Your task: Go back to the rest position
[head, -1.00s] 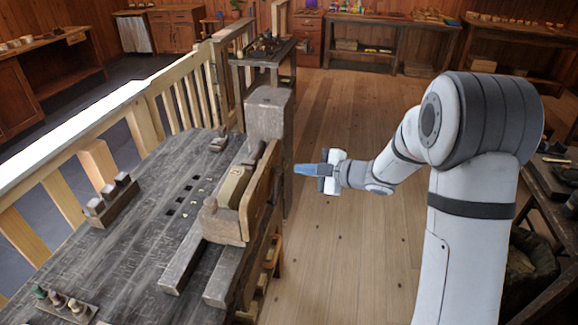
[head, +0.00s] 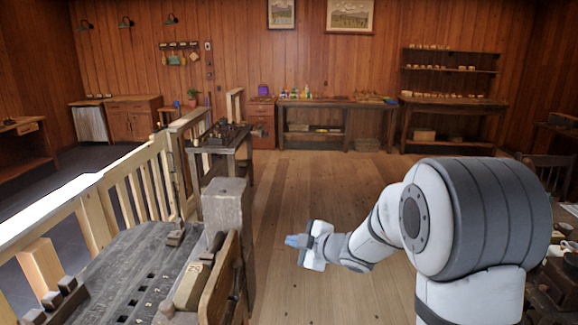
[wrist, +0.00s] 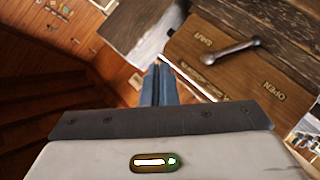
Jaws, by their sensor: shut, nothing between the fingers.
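My gripper (head: 292,241) is shut and empty. In the head view it hangs in the air over the wooden floor, to the right of the grey workbench (head: 118,262). Its blue fingers point left toward the bench. In the wrist view the shut blue fingers (wrist: 159,86) show at the middle. Beyond them is a wooden board (wrist: 235,60) with a metal handle and the words "OPEN" and what looks like "SHUT". The fingers look apart from the board, though the gap is hard to judge.
A wooden railing (head: 140,190) runs along the left behind the workbench. A smaller dark bench (head: 222,145) stands beyond it. Long tables (head: 335,105) and shelves (head: 450,70) line the back wall. The plank floor (head: 305,180) in the middle is clear.

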